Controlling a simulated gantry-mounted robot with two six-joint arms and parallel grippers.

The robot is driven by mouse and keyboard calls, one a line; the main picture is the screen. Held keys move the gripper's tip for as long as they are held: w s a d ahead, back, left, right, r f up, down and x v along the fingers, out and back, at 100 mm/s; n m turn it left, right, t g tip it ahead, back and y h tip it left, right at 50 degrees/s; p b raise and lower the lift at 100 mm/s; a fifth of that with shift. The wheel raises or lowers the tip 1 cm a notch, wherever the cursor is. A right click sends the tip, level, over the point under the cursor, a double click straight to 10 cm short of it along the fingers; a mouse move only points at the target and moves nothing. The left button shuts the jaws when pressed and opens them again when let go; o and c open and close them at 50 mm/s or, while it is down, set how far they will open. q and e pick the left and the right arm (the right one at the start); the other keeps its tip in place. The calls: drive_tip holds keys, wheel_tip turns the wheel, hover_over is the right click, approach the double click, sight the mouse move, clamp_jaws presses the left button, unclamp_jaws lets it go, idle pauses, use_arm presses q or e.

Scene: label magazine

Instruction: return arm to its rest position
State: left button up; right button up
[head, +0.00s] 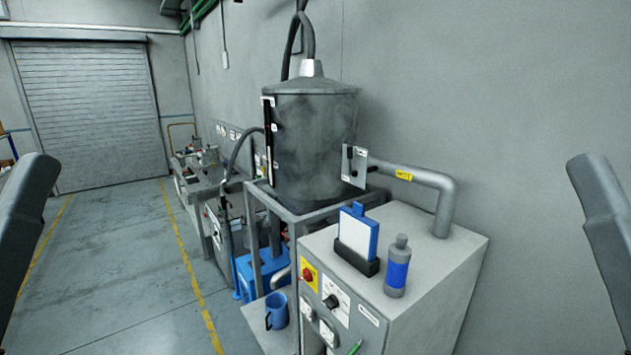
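Neither of my grippers shows in the head view. Only a dark grey link of my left arm stands at the left edge, and one of my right arm at the right edge. Both links are apart from everything on the machine. A black holder (352,258) with a white and blue upright block (355,232) in it stands on top of the light grey cabinet (440,248). A grey bottle with a blue label (397,272) stands upright to the right of the holder, near the cabinet's front edge.
A large grey tank (312,145) stands behind the cabinet, with a bent grey pipe (440,185). A blue mug (276,312) sits on a low shelf left of the cabinet. The floor at left is clear.

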use_arm(q)
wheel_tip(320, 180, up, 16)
drive_tip(key=p, duration=1.2)
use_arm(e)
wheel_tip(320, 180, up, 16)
use_arm(q)
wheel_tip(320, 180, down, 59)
drive_tip(key=b, duration=5.8)
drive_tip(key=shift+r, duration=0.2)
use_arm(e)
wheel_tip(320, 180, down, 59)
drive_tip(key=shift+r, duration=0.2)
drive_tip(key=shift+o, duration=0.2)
